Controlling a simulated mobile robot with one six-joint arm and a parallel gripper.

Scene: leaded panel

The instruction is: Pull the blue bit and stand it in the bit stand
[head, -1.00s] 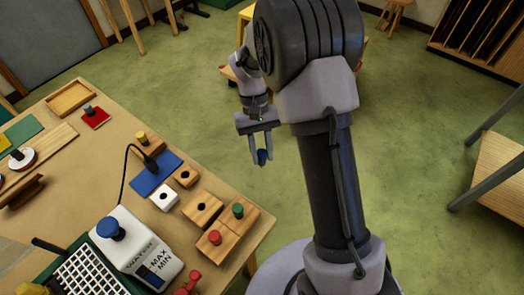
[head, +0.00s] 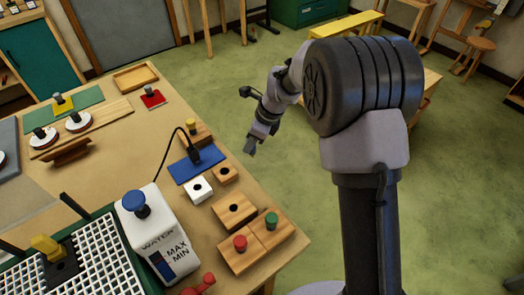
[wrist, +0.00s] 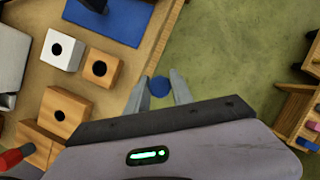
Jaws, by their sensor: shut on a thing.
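My gripper (wrist: 158,92) is shut on the blue bit (wrist: 159,86), whose round blue top shows between the fingertips in the wrist view. In the head view my gripper (head: 250,146) is beyond the table's right edge, over the green floor; I cannot make out the bit there. Blocks with open holes are on the table: a white one (head: 198,190), a small wooden one (head: 226,174) and a larger wooden one (head: 230,220). I cannot tell for sure which is the bit stand.
Red (head: 240,243) and green (head: 271,219) topped pieces stand in wooden blocks at the table's near right corner. A black corded tool (head: 193,152) stands at the blue mat (head: 185,173). A white grinder (head: 160,250) with a blue knob is nearby.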

